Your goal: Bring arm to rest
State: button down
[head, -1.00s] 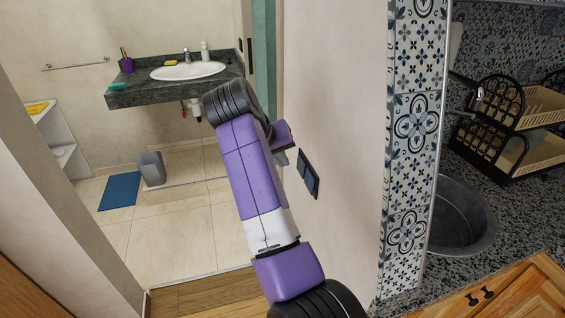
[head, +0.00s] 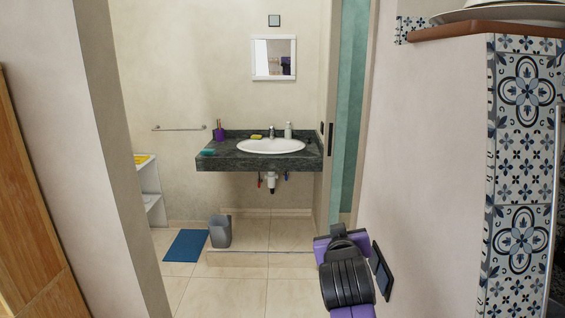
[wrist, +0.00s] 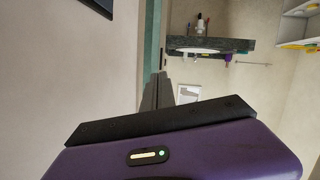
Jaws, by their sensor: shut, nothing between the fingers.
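My gripper shows in the wrist view, its two dark fingers (wrist: 158,88) together with nothing between them, beyond the purple hand. In the head view my arm is folded low at the bottom, right of centre. There a black joint and purple parts show, and the fingertips are hidden. The arm is close to the pale wall (head: 425,150) on the right, beside a dark switch panel (head: 382,271). I cannot tell whether it touches the wall.
Ahead, a doorway opens to a bathroom with a dark counter (head: 225,160), white basin (head: 270,147), grey bin (head: 220,232) and blue mat (head: 186,245). The left wall edge (head: 105,150) and tiled pillar (head: 524,160) flank the view. Tiled floor (head: 240,295) in the doorway is clear.

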jog(key=s+d+f+y, duration=0.1)
jog(key=s+f, duration=0.4)
jog(key=s, duration=1.4)
jog(key=s+d+f+m+b, duration=0.1)
jog(key=s+d+f, duration=0.2)
jog(key=s, duration=1.6)
jog(key=s+d+f+y+b, duration=0.1)
jog(key=s+f, duration=0.5)
jog(key=s, duration=1.3)
jog(key=shift+s+d+f+y, duration=0.2)
jog(key=shift+d+f+y, duration=0.1)
jog(key=shift+d+f, duration=0.15)
